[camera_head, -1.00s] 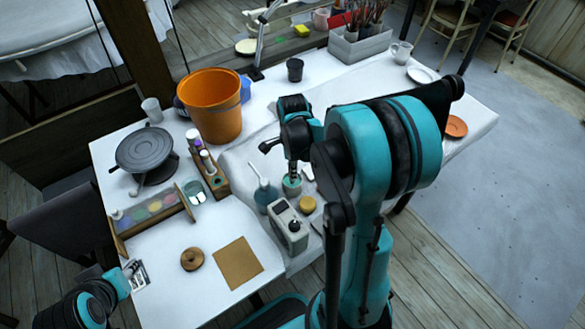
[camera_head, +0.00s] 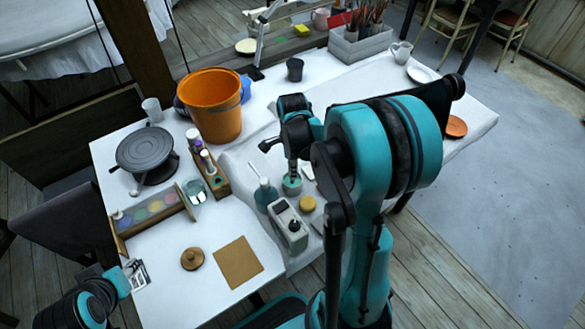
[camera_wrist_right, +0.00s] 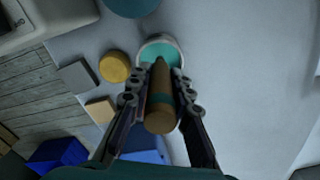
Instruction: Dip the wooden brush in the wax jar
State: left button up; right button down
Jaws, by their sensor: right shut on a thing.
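My right gripper (camera_head: 293,167) is directly above a small jar (camera_head: 292,186) with teal contents near the middle of the table. I cannot tell how deep the tip is. My left gripper (camera_head: 133,272) shows small at the lower left, over the table edge; its fingers are unclear.
A blue bottle (camera_head: 265,195), a grey box-shaped device (camera_head: 287,225) and a yellow round piece (camera_head: 306,204) stand close to the jar. A wooden rack (camera_head: 211,178) is left of them. A brown square sheet (camera_head: 238,263) lies flat in front. An orange bucket (camera_head: 212,115) stands behind.

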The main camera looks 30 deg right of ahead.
notch_tip(320, 180, up, 7)
jog(key=p, duration=0.5)
jog(key=shift+r, duration=0.15)
